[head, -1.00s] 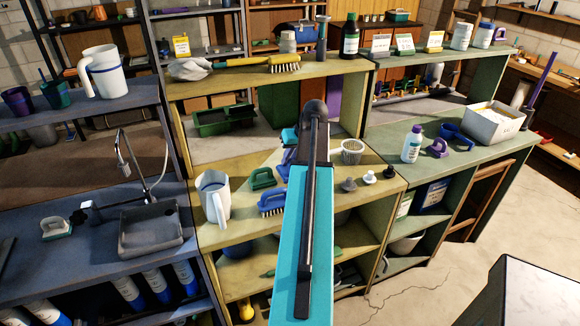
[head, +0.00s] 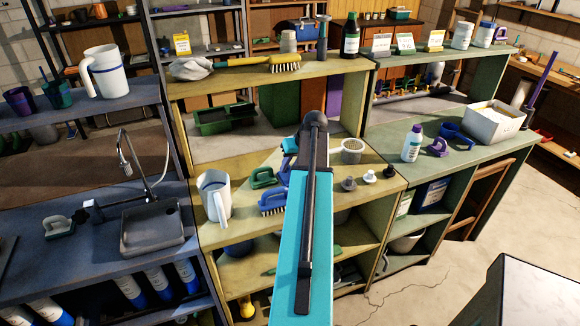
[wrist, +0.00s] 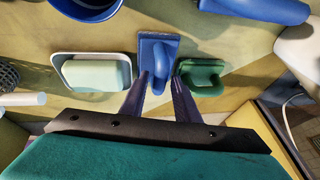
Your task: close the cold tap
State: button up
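A sink (head: 153,226) with a tall spout (head: 124,153) stands on the grey counter at the left of the head view. A dark knob with a pale part (head: 82,215) sits at the sink's left edge; I cannot tell whether it is the cold tap or how far it is turned. My gripper (wrist: 161,77) is open in the wrist view, its two purple fingers apart over a blue brush (wrist: 158,58). Contact with the brush cannot be told. In the head view my arm mostly hides the gripper, which is over the yellow bench, well right of the sink.
A white jug (head: 214,196) stands on the yellow bench between the sink and my arm. A green brush (wrist: 202,76) and a white soap dish (wrist: 92,72) flank the blue brush. A shelf post (head: 172,130) rises right of the sink.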

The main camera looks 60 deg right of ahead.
jog(key=shift+o, duration=0.3)
jog(key=shift+r, duration=0.2)
jog(key=b+v, duration=0.3)
jog(key=v, duration=0.9)
dwell(0.9)
